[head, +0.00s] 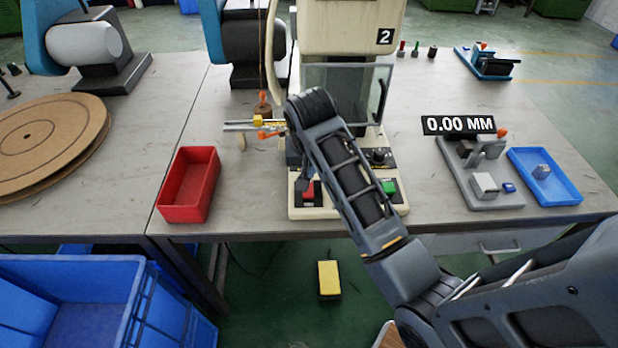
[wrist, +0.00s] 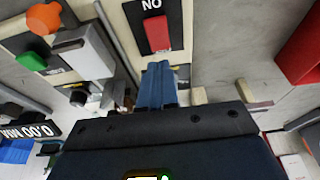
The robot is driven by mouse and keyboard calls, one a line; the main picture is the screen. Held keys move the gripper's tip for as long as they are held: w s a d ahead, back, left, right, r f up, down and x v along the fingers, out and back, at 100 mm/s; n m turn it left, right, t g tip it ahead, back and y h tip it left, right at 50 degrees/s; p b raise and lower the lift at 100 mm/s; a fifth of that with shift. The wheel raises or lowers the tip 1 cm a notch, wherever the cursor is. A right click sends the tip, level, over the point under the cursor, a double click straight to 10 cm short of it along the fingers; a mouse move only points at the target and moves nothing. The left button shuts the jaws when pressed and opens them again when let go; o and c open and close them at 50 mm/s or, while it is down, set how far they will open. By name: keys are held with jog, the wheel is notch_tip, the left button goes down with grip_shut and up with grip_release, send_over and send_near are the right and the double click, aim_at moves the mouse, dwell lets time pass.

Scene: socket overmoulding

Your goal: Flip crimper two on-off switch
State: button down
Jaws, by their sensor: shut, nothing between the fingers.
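Crimper two (head: 355,30), a cream machine with a "2" label, stands on the middle table. Its red rocker switch (head: 308,194) is at the front left of the base. In the wrist view the red switch (wrist: 157,33) sits in a black plate, with its "ON" label upside down. My gripper (wrist: 157,68) is shut and empty. Its blue fingertips point at the switch plate, just below the red rocker in that view; I cannot tell whether they touch. In the head view my arm hides most of the gripper.
A green button (head: 389,187) and a black knob (head: 379,155) are on the base's right side. A red tray (head: 188,185) stands to the left. A gauge (head: 482,185) and a blue tray (head: 545,178) are at the right. A yellow pedal (head: 329,278) is on the floor.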

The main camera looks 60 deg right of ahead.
aim_at(309, 189)
jog(key=shift+f, duration=1.85)
jog(key=shift+f, duration=0.15)
jog(key=shift+s, duration=0.1)
jog(key=shift+s+a+p, duration=0.4)
jog(key=shift+a+p, duration=0.15)
jog(key=shift+a, duration=0.05)
jog(key=shift+r, duration=0.3)
